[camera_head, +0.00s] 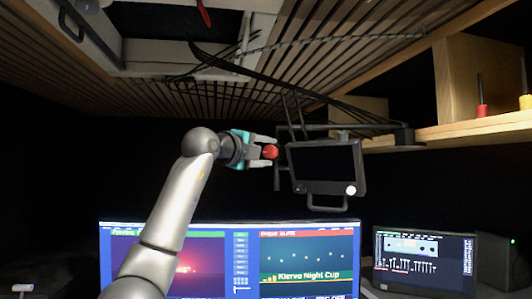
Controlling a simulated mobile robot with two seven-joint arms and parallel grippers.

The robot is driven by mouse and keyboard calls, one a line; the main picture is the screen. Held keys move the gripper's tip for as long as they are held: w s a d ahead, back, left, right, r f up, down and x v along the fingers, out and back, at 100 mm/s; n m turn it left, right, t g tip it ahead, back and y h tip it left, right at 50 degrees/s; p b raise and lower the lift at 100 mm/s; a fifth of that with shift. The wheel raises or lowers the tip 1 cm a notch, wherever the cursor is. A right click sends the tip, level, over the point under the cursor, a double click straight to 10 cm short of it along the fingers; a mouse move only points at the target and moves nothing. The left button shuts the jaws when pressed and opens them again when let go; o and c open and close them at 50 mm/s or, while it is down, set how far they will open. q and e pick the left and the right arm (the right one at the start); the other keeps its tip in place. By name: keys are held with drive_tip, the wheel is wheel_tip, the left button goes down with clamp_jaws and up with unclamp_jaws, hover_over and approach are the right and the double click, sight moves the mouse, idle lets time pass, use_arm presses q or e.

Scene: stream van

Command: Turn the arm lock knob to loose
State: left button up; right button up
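The arm lock knob (270,152) is small, round and red. It sits at the left end of the monitor arm, just left of the small black monitor (326,166). My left gripper (266,151) reaches up to it from the left. Its fingers are apart, one above and one below the knob, with the knob near their tips. A gap seems to show between fingers and knob, but contact is hard to judge. The knob's marking cannot be read. My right gripper is not in view.
The black monitor arm (350,127) runs right to a wooden shelf (470,130). Cables hang along it from the slatted ceiling (290,60). Below are a wide screen (300,258) and a laptop (424,258), with a dark speaker box (500,260) at right.

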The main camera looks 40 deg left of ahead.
use_arm(q)
drive_tip(key=shift+s, duration=0.1)
drive_tip(key=s+d+b, duration=0.1)
drive_tip(key=s+b, duration=0.3)
drive_tip(key=s, duration=1.1)
drive_tip(key=shift+d, duration=0.35)
